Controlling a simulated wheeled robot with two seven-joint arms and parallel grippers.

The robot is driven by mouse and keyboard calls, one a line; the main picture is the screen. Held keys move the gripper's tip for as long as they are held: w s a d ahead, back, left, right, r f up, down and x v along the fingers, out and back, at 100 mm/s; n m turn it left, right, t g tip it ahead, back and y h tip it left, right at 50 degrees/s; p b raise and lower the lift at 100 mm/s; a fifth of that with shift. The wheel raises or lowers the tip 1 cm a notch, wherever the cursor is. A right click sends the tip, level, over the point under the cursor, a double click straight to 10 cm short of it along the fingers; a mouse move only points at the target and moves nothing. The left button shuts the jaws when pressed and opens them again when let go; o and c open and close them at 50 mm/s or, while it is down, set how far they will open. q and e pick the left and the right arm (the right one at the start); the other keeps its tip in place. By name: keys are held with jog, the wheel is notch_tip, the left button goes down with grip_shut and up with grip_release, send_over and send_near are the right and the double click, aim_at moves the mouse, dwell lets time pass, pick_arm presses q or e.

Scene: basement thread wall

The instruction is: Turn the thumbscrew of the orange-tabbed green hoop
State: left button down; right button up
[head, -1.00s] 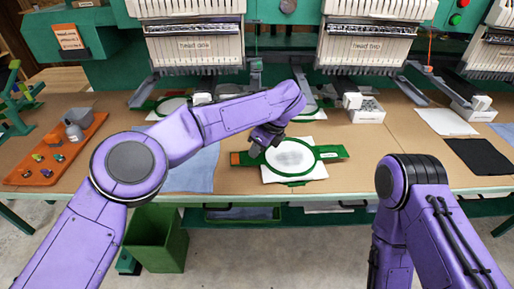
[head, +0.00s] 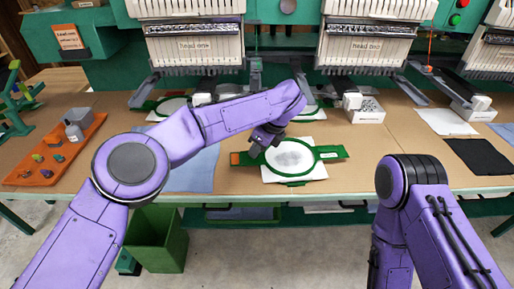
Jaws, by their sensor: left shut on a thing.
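The green hoop (head: 318,170) lies flat on the table's front part, with white fabric (head: 285,157) stretched inside it. Its orange tab (head: 235,158) shows at its left end. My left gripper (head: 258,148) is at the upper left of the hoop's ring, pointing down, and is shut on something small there. The thumbscrew is not visible; my gripper and wrist cover that part of the hoop. My right arm (head: 415,200) is at the lower right, folded down, and its gripper is out of the picture.
An orange tray (head: 30,172) with small coloured parts is at the left. Blue cloth (head: 190,175) lies under my left arm. Embroidery heads (head: 365,45) stand behind. A white box (head: 368,112), white sheet (head: 445,121) and black sheet (head: 478,156) lie right. A green bin (head: 158,240) stands below.

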dwell(0.9)
pick_arm(q)
jog(key=c, duration=1.2)
grip_release()
jog(key=shift+o, duration=0.2)
jog(key=v, duration=1)
jog(key=shift+r, duration=0.25)
